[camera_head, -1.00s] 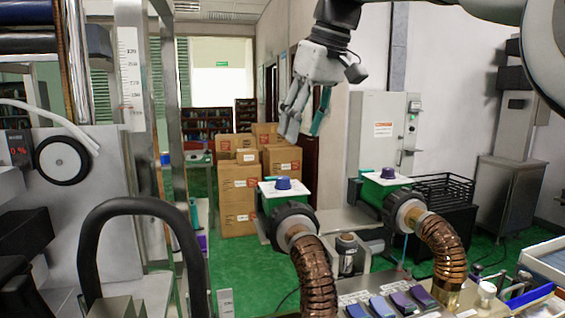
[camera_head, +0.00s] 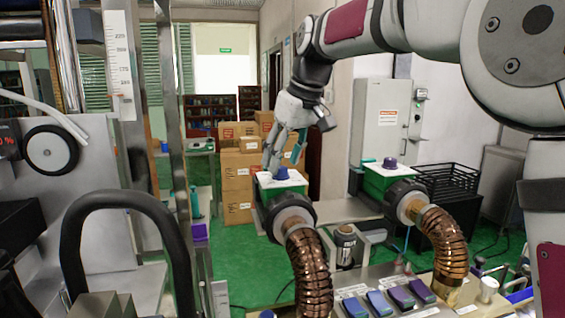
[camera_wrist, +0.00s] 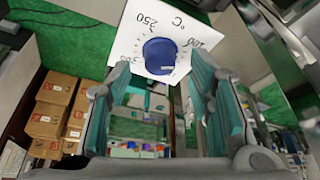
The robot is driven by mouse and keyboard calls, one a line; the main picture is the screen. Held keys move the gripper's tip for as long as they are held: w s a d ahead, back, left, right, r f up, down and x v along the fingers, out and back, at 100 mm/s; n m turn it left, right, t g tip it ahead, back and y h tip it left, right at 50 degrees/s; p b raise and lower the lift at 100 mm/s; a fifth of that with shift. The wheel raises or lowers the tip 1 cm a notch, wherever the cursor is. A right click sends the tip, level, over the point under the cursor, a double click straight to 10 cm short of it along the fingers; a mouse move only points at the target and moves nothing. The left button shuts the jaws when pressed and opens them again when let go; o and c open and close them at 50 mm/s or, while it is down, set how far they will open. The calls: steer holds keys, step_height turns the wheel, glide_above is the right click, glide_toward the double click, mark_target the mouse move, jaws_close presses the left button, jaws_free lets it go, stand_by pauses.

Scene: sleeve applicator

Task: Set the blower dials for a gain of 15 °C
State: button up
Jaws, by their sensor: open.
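Two green blower boxes with white dial plates stand behind the ribbed hoses. The left blower's blue dial (camera_head: 281,173) sits on its white plate (camera_head: 266,181). My gripper (camera_head: 284,152) is open and empty, just above and beside the left dial. In the wrist view its teal-padded fingers (camera_wrist: 165,98) stand apart, with the dial beyond them. The dial's exact setting cannot be read.
Two copper hoses (camera_head: 310,270) rise in front of the blowers. A row of blue and purple switches (camera_head: 380,302) lies at the front. A black hoop (camera_head: 125,200) stands at left. Cardboard boxes (camera_head: 238,185) and a grey cabinet (camera_head: 385,110) are behind.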

steer(key=shift+x, duration=0.9)
jaws_close()
